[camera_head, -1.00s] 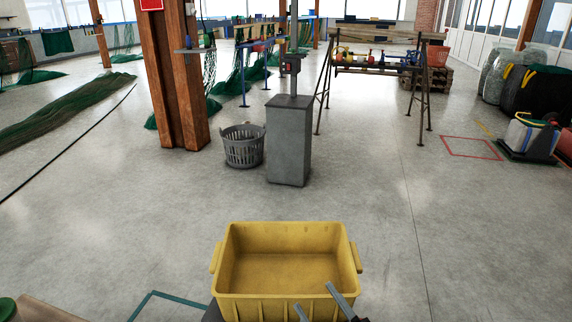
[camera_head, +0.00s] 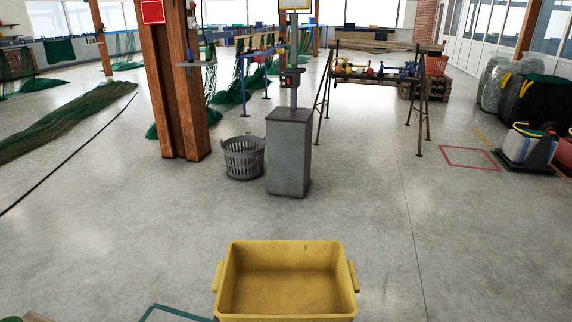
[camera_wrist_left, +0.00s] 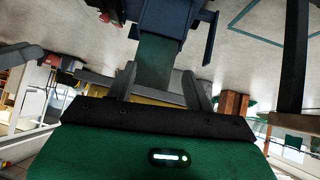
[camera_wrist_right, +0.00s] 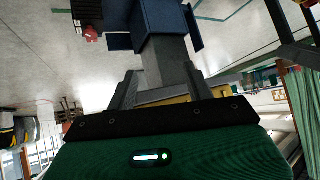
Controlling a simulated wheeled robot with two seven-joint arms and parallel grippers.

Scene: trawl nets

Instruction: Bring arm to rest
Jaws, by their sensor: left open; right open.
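Neither gripper shows in the head view. In the left wrist view my left gripper (camera_wrist_left: 160,88) has its two grey fingers spread with nothing held between them. In the right wrist view my right gripper (camera_wrist_right: 162,88) is likewise open and empty. The empty yellow crate (camera_head: 286,306) stands in front of me at the bottom of the head view, its near side partly cut off. Yellow that looks like this crate also shows behind the fingers in the left wrist view (camera_wrist_left: 155,98) and the right wrist view (camera_wrist_right: 165,101).
A grey pedestal (camera_head: 289,152) and a grey slatted basket (camera_head: 244,158) stand beyond the crate. A brown column (camera_head: 180,90) is at left, with a green net (camera_head: 65,115) on the floor. A metal rack (camera_head: 375,72) stands further back.

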